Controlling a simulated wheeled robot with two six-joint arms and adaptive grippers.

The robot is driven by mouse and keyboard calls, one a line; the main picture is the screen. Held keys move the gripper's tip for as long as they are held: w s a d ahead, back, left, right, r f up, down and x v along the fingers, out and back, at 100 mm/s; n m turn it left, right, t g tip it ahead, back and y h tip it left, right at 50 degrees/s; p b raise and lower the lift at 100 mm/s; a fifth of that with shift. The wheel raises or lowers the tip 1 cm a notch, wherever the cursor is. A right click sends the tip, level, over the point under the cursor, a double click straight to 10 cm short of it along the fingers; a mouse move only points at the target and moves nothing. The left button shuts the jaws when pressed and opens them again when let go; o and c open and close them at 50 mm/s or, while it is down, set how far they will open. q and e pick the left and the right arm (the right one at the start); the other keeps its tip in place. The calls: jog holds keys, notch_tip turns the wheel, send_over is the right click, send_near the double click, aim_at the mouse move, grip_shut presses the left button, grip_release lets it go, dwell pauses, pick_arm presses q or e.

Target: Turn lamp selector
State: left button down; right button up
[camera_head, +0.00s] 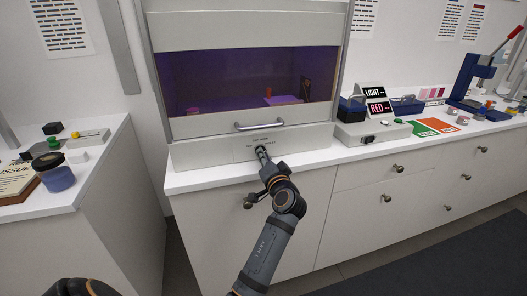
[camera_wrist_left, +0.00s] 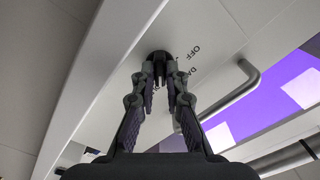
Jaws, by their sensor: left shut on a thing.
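The lamp selector is a dark round knob (camera_wrist_left: 159,57) on the pale front panel of the cabinet, with printed labels beside it, one reading OFF. My left gripper (camera_wrist_left: 160,80) is shut on the knob, its two fingertips against the knob's sides. In the head view my left gripper (camera_head: 262,153) reaches the panel (camera_head: 205,155) below the hood's handle and covers most of the knob. The hood window (camera_head: 235,80) glows purple. The knob's pointer direction cannot be made out. My right gripper is not clearly in view.
A metal bar handle (camera_head: 260,126) sits just above the knob, and shows close by in the wrist view (camera_wrist_left: 228,90). A LIGHT/RED sign box (camera_head: 372,130) stands right of the hood. Cupboard doors lie below. A left counter holds a blue jar (camera_head: 56,178).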

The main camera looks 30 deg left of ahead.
pick_arm(q)
jog(key=shift+f+m+p, duration=0.1)
jog(key=shift+m+p, duration=0.5)
jog(key=shift+m, duration=0.4)
jog(key=c, duration=1.4)
grip_release()
